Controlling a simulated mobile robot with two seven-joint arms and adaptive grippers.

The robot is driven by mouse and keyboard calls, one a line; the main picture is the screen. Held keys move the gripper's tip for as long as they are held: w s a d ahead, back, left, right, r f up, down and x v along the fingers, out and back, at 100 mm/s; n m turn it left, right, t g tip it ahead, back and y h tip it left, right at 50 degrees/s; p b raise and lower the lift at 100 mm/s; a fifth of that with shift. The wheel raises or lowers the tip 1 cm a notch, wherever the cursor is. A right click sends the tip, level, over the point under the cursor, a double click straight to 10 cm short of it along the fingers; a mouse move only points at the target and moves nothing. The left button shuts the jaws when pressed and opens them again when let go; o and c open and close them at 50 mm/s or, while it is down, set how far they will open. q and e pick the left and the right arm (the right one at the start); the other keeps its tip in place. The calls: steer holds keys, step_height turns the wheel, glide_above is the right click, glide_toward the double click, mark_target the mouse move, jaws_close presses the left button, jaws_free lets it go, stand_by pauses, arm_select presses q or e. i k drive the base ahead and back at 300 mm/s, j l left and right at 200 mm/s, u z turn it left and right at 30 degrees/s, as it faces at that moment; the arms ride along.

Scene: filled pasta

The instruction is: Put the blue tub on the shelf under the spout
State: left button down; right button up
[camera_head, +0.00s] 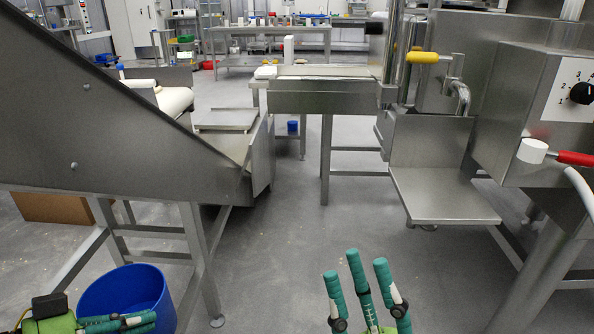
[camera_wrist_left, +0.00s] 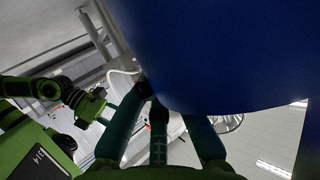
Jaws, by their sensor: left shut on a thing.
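The blue tub (camera_head: 158,288) is at the lower left of the head view, and its wall fills the upper right of the left wrist view (camera_wrist_left: 220,50). My left gripper (camera_head: 146,322) is shut on the tub at its near side; the exact grip on the wall is partly hidden. My right gripper (camera_head: 358,275) is at the bottom centre, fingers up, spread and empty. The shelf (camera_head: 445,195) is a flat bare metal plate at the right. The bent metal spout (camera_head: 462,98) is above it, by a yellow handle (camera_head: 423,57).
A sloped metal chute (camera_head: 110,120) on legs stands at the left, above and behind the tub. A metal table (camera_head: 325,98) stands in the middle. A control box (camera_head: 540,110) with a red-handled lever (camera_head: 574,158) is at the right. The floor (camera_head: 290,240) between is clear.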

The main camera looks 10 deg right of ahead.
mark_target(441, 191)
steer(key=l+z, duration=0.15)
steer(key=z, duration=0.3)
steer(key=k+l+z, duration=0.1)
steer(key=z, duration=0.4)
steer(key=l+z, duration=0.3)
steer(key=z, duration=0.15)
